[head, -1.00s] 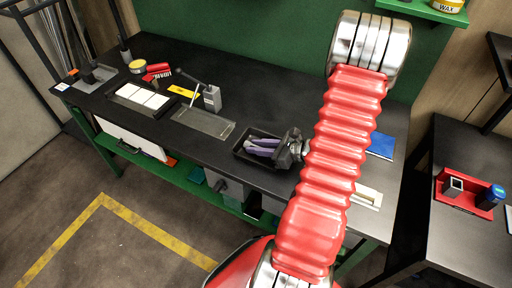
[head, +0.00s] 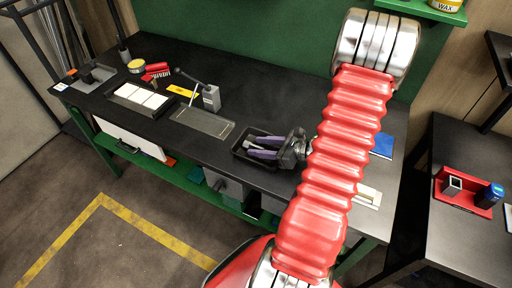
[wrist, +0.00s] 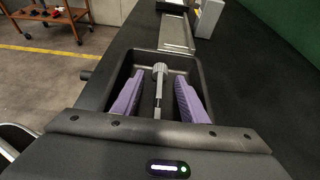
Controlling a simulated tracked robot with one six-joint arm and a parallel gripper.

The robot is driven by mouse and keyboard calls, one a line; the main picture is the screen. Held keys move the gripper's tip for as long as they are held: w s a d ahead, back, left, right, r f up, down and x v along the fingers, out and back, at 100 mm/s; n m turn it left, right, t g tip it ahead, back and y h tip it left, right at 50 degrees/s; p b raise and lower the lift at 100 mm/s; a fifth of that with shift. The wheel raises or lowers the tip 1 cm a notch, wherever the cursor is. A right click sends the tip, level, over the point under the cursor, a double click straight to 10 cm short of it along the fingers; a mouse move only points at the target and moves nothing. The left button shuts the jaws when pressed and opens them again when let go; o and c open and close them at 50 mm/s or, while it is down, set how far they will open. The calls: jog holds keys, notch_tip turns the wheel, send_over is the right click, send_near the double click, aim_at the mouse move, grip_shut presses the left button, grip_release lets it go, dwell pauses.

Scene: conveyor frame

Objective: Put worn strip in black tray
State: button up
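The black tray (head: 238,152) sits on the dark bench, near its front edge; its rim also shows in the wrist view (wrist: 122,72). A light grey narrow piece with a wider, rounded far end (wrist: 160,74), which looks like the worn strip, lies inside the tray. My gripper (wrist: 159,80) has two purple fingers, spread apart on either side of the grey piece, with gaps showing on both sides. The fingers reach down into the tray area. In the head view, the fingers (head: 268,147) are over the tray, and the piece is hard to make out there.
A flat grey plate (head: 204,123) lies left of the tray, with a grey block (head: 211,98) behind it. A tray of white tiles (head: 126,91), a yellow card (head: 184,91) and a red brush (head: 157,69) are farther left. A blue flat item (head: 382,145) lies right of my arm.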

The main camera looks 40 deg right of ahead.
jog(key=v, duration=1)
jog(key=shift+s+r, duration=0.1)
jog(key=shift+s, duration=0.05)
dwell(0.5)
jog(key=shift+a+r, duration=0.1)
jog(key=shift+a, duration=0.15)
jog(key=w+a+r+n+g+y, duration=0.15)
jog(key=a+r+n+g, duration=0.25)
jog(key=a+n, duration=0.4)
jog(key=w+a+r+n+g+y, duration=0.1)
jog(key=w+a+r+n+g, duration=0.25)
jog(key=a+n, duration=0.55)
jog(key=s+a+r+n+h, duration=0.2)
jog(key=a+r+n+h, duration=0.1)
jog(key=a+r+n, duration=0.3)
jog(key=s+a+r+n+h, duration=0.2)
jog(key=a+r+n+h, duration=0.2)
jog(key=a+r+n, duration=0.3)
jog(key=shift+s+a+n, duration=0.3)
jog(key=shift+a+n, duration=0.25)
jog(key=shift+n, duration=0.45)
jog(key=shift+t, duration=0.25)
